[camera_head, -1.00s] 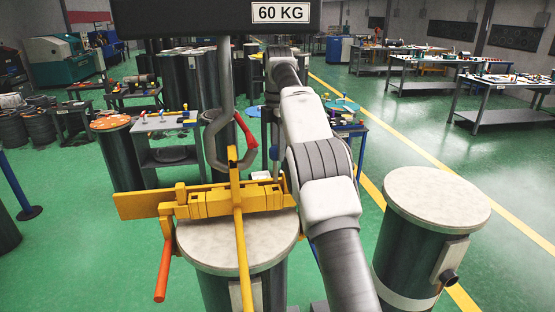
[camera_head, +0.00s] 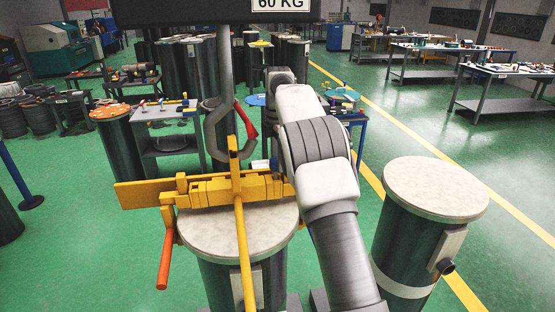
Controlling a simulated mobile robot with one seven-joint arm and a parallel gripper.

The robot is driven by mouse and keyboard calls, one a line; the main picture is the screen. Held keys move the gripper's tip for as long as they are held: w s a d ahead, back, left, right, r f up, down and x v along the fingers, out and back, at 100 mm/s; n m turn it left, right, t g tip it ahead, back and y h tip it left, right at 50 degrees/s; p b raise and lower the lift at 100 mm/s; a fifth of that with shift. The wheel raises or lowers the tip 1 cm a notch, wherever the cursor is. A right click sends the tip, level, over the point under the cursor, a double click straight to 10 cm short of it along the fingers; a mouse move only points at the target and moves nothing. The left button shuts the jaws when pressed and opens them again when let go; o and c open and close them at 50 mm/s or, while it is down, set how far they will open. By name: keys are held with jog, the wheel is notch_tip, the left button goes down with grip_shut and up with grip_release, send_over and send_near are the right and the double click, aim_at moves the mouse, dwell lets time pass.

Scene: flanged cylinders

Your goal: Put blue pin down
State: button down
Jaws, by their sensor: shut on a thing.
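My arm (camera_head: 328,190) rises from the bottom of the head view and reaches away over the right side of the near drum. Its far end is hidden behind its own links, so my gripper does not show. I cannot make out a blue pin for certain. Small coloured pieces stand on the grey side table (camera_head: 168,115) at left, too small to identify. A blue-legged table (camera_head: 357,150) stands partly behind my arm, with small items on it.
A yellow lifting clamp (camera_head: 230,190) with an orange handle lies across the near flanged drum (camera_head: 240,235). A grey hook (camera_head: 217,130) hangs above it. Another pale-topped drum (camera_head: 432,190) stands at right. Green floor is open at right, towards the workbenches (camera_head: 505,75).

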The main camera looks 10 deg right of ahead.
jog(key=shift+f, duration=0.15)
jog(key=shift+c, duration=2.4)
grip_release()
jog(key=shift+r, duration=3.9)
jog(key=shift+s, duration=0.1)
